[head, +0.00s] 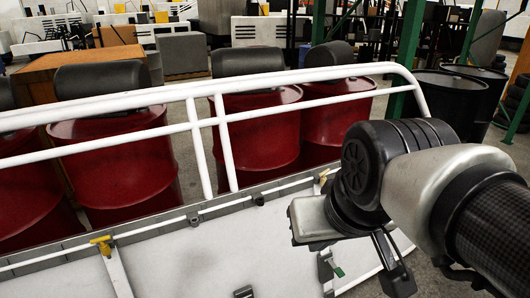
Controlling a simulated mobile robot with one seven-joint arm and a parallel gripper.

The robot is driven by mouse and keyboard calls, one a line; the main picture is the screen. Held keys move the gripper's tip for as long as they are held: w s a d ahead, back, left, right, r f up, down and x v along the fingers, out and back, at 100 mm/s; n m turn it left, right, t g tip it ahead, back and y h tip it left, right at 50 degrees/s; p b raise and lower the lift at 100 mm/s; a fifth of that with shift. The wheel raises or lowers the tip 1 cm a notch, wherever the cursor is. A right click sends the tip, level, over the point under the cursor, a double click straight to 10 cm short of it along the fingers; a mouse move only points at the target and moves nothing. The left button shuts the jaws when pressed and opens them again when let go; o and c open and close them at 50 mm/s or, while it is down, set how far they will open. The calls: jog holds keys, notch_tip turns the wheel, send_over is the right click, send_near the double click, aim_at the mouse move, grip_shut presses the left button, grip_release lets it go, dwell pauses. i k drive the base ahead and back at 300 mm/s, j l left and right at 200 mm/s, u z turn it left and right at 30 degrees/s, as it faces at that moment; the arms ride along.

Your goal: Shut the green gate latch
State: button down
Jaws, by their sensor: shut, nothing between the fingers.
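The green latch handle (337,268) is small and shows low in the head view, on a grey bracket at the edge of the pale panel. It hangs at a slant, and I cannot tell whether the latch is open or shut. My gripper (398,281) points down, just right of the green handle in the picture. Its dark fingers are shut with nothing between them. A visible gap separates them from the handle in the picture; the depth between them is unclear. My wrist hides part of the panel and rail behind it.
A white tubular guard rail (190,92) runs behind the panel. Red drums (115,165) with black tops stand beyond it, with black drums (452,100) at right. Bare floor shows at lower right.

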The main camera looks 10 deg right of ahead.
aim_at(338, 271)
jog(key=z, duration=0.85)
jog(key=k+j, duration=0.15)
jog(key=k, duration=0.2)
jog(key=i+l+u, duration=0.4)
jog(key=i, duration=0.3)
jog(key=i+l+u, duration=0.4)
jog(key=i+l, duration=0.3)
